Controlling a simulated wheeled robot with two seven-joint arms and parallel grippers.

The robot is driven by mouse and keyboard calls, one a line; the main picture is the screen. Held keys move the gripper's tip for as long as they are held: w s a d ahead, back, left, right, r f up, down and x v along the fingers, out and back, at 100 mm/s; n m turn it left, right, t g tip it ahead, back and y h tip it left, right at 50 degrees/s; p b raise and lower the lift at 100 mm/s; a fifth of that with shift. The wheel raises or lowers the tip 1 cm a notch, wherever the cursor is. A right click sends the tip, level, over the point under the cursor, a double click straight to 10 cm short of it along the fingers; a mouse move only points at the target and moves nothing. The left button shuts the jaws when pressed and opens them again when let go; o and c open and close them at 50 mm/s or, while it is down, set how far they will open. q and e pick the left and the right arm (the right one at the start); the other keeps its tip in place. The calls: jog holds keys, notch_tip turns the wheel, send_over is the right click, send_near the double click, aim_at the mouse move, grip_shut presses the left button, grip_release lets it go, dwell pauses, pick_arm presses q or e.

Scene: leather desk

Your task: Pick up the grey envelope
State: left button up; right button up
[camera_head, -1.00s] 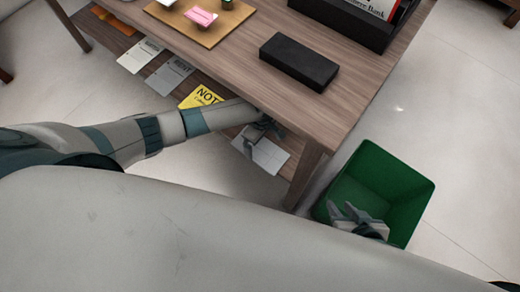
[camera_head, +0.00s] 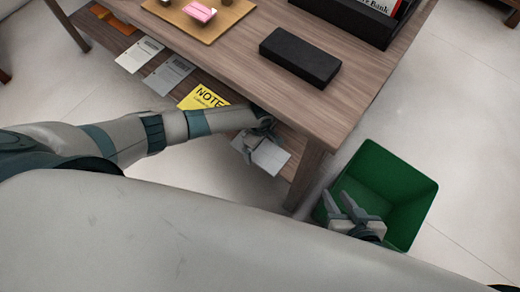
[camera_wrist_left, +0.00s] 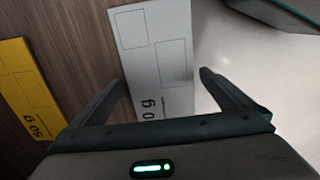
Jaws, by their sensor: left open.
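A light grey envelope (camera_head: 270,157) lies on the lower shelf under the desk, near the right table leg, and juts past the shelf's edge. In the left wrist view the grey envelope (camera_wrist_left: 155,55), marked "50 g", lies between my left gripper's spread fingers (camera_wrist_left: 165,85). My left gripper (camera_head: 266,134) is open at this envelope in the head view, hiding part of it; I cannot tell whether it touches. A darker grey envelope (camera_head: 168,75) lies further left. My right gripper (camera_head: 335,195) is open and empty, over the green bin.
A yellow envelope (camera_head: 203,98) lies just left of my left gripper, and a white envelope (camera_head: 139,54) further left. The desk top (camera_head: 235,65) overhangs the shelf. A green bin (camera_head: 415,205) stands right of the table leg (camera_head: 308,175). A black box (camera_head: 300,58) sits on the desk.

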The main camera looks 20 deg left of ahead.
aim_at(260, 152)
pick_arm(q)
jog(key=c, duration=0.9)
jog(key=shift+c, duration=0.2)
jog(key=shift+r, duration=0.15)
jog(key=shift+r, duration=0.2)
jog(key=shift+r+p, duration=0.35)
jog(key=r, duration=0.1)
jog(key=s+r+p, duration=0.1)
jog(key=r, duration=0.1)
jog(key=shift+d+r+p, duration=0.1)
jog(key=shift+r+p, duration=0.15)
jog(key=shift+p, duration=0.05)
jog(key=s+d+r+p, duration=0.1)
jog(key=s+r+p, duration=0.2)
jog(key=s+r, duration=0.3)
jog(key=s, duration=0.4)
jog(key=shift+s+d, duration=0.3)
pick_arm(e)
jog(key=s+d+f+g+h, duration=0.2)
jog(key=s+d+g, duration=0.2)
jog(key=d, duration=0.3)
jog(key=shift+s+g+h, duration=0.3)
jog(key=shift+h, duration=0.1)
pick_arm(q)
jog(key=shift+r, duration=0.1)
